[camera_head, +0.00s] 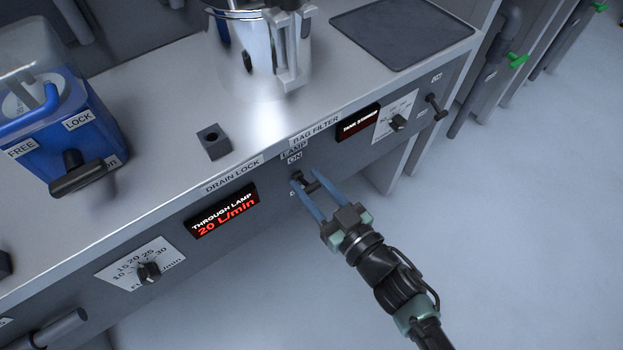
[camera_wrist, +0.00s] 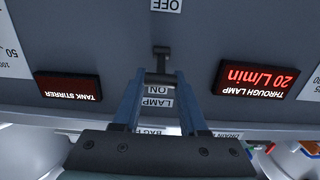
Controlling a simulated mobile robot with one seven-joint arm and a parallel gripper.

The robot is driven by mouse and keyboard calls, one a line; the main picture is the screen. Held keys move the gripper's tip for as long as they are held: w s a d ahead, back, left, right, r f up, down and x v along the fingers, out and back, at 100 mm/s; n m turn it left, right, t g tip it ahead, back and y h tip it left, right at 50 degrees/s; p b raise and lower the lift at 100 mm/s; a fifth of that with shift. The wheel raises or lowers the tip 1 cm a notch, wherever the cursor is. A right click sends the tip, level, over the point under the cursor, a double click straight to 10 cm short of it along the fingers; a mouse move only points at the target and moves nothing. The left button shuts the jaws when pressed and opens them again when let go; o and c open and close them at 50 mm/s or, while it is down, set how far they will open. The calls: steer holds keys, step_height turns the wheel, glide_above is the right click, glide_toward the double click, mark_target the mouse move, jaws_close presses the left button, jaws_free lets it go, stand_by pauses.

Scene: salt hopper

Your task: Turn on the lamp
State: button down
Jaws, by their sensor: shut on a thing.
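The lamp switch is a dark T-shaped lever (camera_wrist: 161,62) on the front panel, between an OFF label (camera_wrist: 166,5) and an ON label (camera_wrist: 157,89), with a LAMP label (camera_wrist: 157,102) beside the ON. The wrist view shows the panel upside down. In the head view the lever (camera_head: 306,181) sits just below the LAMP and ON labels (camera_head: 294,155). My gripper (camera_head: 304,176) reaches it with blue fingers on both sides. In the wrist view my gripper (camera_wrist: 160,74) is shut on the crossbar, which appears nearer ON than OFF. The lever's exact tilt is hard to tell.
A TANK STIRRER display (camera_head: 359,123) and another knob (camera_head: 398,122) lie right.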

steer(key=shift+a+r+p, duration=0.1)
steer(key=shift+r+p, duration=0.25)
steer(key=shift+p, duration=0.55)
steer(key=shift+f+g, duration=0.2)
steer(key=shift+g, duration=0.1)
steer(key=shift+c, duration=2.2)
jaws_free()
steer(key=p+v, duration=0.3)
steer(key=v, duration=1)
steer(key=shift+a+r, duration=0.1)
